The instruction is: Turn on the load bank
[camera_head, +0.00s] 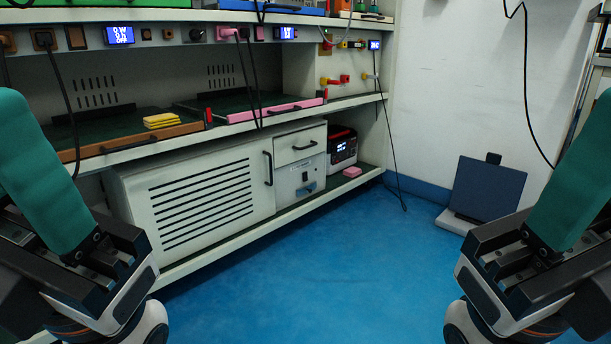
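A light grey box unit (301,180) with a small dark switch and a blue handle or lever sits on the bottom shelf, below a drawer front. It may be the load bank, but I cannot read its label. A red and black device (342,147) with a lit display stands just right of it. My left gripper (45,175) shows at the left edge and my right gripper (575,180) at the right edge. Each shows teal padding and is partly cut off by the frame. Both are well apart from the units, and their finger opening cannot be made out.
A louvred cabinet (205,196) with a black handle fills the bottom shelf's left. Above are a brown-edged tray (130,142), a pink-edged tray (275,112) and yellow pads (162,120). Cables hang down. A dark panel (487,190) leans by the wall. The blue floor (300,285) is clear.

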